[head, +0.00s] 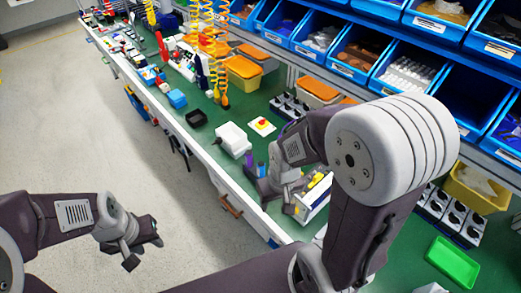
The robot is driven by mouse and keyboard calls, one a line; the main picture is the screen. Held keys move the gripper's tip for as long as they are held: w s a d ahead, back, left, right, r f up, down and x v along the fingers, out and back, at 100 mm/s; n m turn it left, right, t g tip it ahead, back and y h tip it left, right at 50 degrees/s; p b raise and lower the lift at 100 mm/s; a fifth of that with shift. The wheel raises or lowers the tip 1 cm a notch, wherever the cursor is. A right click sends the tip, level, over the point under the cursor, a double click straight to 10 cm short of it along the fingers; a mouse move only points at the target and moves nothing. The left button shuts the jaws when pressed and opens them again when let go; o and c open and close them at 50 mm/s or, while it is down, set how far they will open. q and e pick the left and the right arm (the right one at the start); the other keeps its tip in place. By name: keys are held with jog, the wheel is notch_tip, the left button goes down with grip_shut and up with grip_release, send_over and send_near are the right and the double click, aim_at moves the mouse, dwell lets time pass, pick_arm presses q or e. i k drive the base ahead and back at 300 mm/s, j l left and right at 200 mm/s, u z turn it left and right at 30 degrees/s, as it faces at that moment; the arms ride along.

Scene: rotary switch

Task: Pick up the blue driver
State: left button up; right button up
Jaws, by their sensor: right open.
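My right gripper (277,203) is open and points down over the front part of the green workbench, at the left end of a small white tray (316,196) of parts. Just left of it stand a small blue upright piece (249,159) and a purple one (261,169). The blue piece may be the blue driver's handle, but it is too small to be sure. The gripper appears apart from it, and my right arm hides part of the bench behind. My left gripper (143,246) is off the bench, above the floor, with its fingers apart and empty.
The green workbench (205,140) runs from far left to lower right. A white box (233,138), a black tray (196,118) and a red button on a yellow plate (263,126) stand nearby. Blue bins (360,50) line the back. A green tray (453,262) lies right.

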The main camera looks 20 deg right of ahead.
aim_at(260, 165)
jog(key=z, duration=1.5)
jog(key=j+z, duration=0.25)
jog(key=j, duration=0.15)
jog(key=k+j+z, duration=0.15)
jog(key=j+z, duration=0.15)
jog(key=k+j+z, duration=0.1)
jog(key=j+z, duration=0.15)
jog(key=j, duration=0.2)
